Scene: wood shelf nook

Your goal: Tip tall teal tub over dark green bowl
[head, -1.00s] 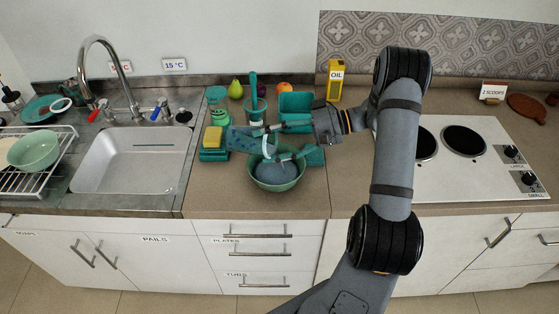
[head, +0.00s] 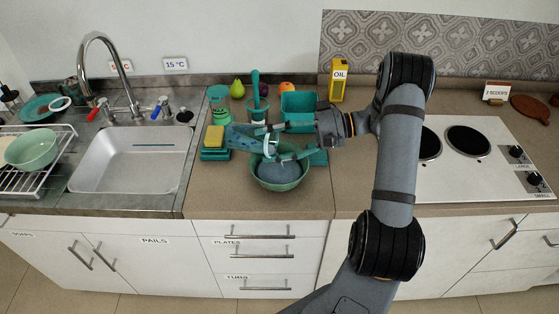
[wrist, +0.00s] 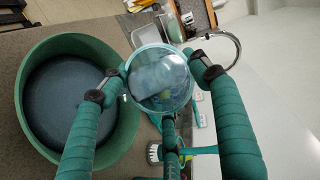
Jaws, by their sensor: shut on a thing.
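The tall teal tub (head: 241,136) lies on its side in my gripper (head: 273,140), its body reaching left and its pale ring end (head: 269,146) on the right above the bowl. In the wrist view the round, see-through end of the tub (wrist: 160,82) sits between my two teal fingertips, with something grey-blue visible through it. The dark green bowl (head: 279,186) stands on the counter below, with grey-blue matter inside. In the wrist view the bowl (wrist: 30,110) is left of the tub, partly covered by a finger. I cannot tell whether anything is flowing.
A yellow sponge (head: 215,134) on a teal stand is left of the tub. The sink (head: 130,160) is at left, the cooktop (head: 480,175) at right.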

